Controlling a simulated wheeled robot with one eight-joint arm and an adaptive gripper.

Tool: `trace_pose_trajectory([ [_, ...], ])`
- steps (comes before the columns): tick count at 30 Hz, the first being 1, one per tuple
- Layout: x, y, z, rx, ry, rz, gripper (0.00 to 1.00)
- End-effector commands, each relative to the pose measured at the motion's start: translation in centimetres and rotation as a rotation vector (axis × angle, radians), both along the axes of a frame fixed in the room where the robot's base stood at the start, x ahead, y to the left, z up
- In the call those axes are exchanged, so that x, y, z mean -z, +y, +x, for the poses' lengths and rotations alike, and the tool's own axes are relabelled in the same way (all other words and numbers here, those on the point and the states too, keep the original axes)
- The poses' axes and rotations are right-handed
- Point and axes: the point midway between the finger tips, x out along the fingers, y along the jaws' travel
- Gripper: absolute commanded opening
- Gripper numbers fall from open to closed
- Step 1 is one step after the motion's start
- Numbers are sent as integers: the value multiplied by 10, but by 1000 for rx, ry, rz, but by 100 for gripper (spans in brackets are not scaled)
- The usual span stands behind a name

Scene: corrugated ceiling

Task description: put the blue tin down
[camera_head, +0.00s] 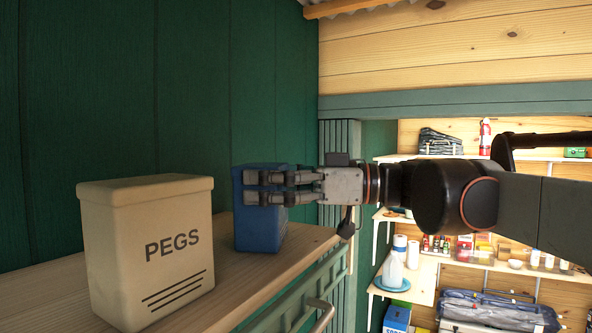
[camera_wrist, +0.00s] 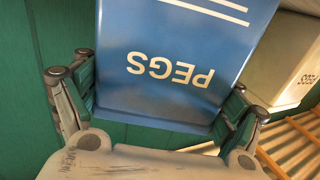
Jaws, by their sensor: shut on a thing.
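The blue tin (camera_head: 262,228) stands upright at the wooden counter, to the right of a cream tin. My gripper (camera_head: 262,188) reaches in from the right and is shut on the blue tin, with its fingers along the tin's upper part. In the wrist view the blue tin (camera_wrist: 170,62) sits between the two fingers of my gripper (camera_wrist: 160,92), its PEGS lettering upside down. The tin's base appears at the counter's surface; I cannot tell whether it touches. The fingers hide part of the tin's upper side.
The cream PEGS tin (camera_head: 150,250) stands close on the left; it also shows in the wrist view (camera_wrist: 285,62). A green wall (camera_head: 200,100) rises behind the wooden counter (camera_head: 225,285). The counter ends just right of the blue tin. Stocked shelves (camera_head: 500,265) are farther off.

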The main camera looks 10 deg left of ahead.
Motion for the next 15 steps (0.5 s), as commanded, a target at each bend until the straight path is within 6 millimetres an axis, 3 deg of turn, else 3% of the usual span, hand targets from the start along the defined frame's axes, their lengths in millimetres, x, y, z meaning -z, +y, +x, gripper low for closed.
trace_pose_trajectory([
  [8,1,0,0,0,0,3,22],
  [9,2,0,1,0,0,0,92],
  [11,2,0,1,0,0,0,100],
  [15,1,0,0,0,0,0,100],
])
